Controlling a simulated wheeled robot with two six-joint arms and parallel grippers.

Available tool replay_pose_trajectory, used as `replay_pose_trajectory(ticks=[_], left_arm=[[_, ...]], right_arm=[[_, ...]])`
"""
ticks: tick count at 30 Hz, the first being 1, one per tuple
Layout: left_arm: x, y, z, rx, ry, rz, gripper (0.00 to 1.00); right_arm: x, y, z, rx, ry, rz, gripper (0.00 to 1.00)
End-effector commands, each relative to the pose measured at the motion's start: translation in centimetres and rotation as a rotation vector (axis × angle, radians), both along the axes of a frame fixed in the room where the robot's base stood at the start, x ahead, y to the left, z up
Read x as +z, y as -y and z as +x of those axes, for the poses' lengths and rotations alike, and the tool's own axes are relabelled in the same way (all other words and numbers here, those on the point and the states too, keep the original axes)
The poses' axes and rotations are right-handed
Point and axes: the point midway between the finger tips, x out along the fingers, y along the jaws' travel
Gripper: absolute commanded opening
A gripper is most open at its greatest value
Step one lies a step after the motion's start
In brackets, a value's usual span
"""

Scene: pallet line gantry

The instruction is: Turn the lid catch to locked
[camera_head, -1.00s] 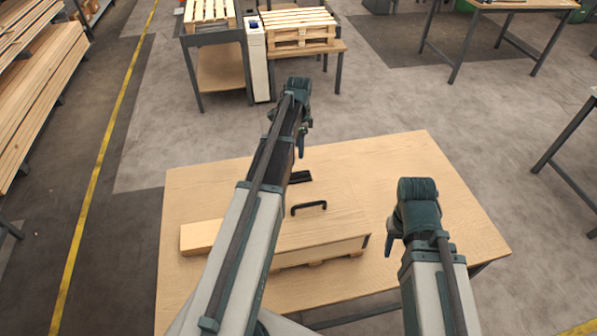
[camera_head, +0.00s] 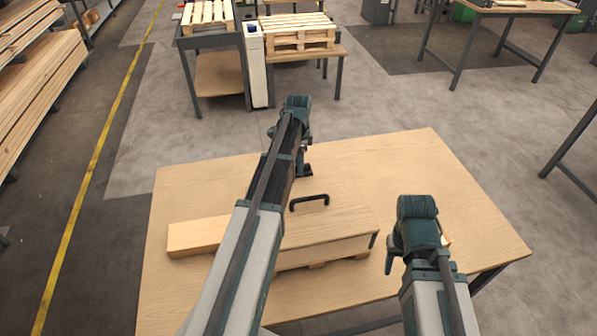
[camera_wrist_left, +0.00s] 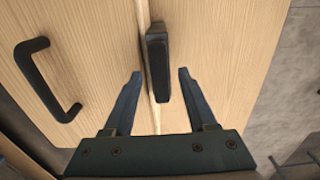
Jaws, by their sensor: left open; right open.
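The lid catch is a black bar (camera_wrist_left: 157,62) at the seam along the lid's edge in the left wrist view. My left gripper (camera_wrist_left: 160,74) is open, with one finger on each side of the bar and a gap on both sides. In the head view my left gripper (camera_head: 302,165) is over the far edge of the lid (camera_head: 330,222), and the arm partly hides the catch there. The lid has a black handle (camera_head: 309,200), also seen in the left wrist view (camera_wrist_left: 47,82). My right gripper (camera_head: 418,254) is open and empty, right of the box.
The wooden box (camera_head: 325,250) stands on a light wooden table (camera_head: 455,215). A wooden block (camera_head: 198,236) lies left of the box. The table's right side is mostly clear. Pallets (camera_head: 297,30) stand on benches beyond.

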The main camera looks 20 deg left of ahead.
Motion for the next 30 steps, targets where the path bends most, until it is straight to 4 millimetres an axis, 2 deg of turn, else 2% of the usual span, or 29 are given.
replay_pose_trajectory(ticks=[2,11,18,21,30], left_arm=[[-0.69,0.0,0.0,0.0,0.0,0.0,0.57],[-0.61,0.0,0.0,0.0,0.0,0.0,0.57],[-0.61,0.0,0.0,0.0,0.0,0.0,0.14],[-0.62,-0.01,0.01,0.0,0.0,0.0,0.0],[-0.62,-0.01,-0.01,0.01,0.0,0.0,0.0]], right_arm=[[-0.69,0.0,0.0,0.0,0.0,0.0,0.5],[-0.61,0.0,0.0,0.0,0.0,0.0,0.5],[-0.61,0.0,0.0,0.0,0.0,0.0,0.5],[-0.61,0.0,0.0,0.0,0.0,0.0,0.5],[-0.61,0.0,0.0,0.0,0.0,0.0,0.5]])
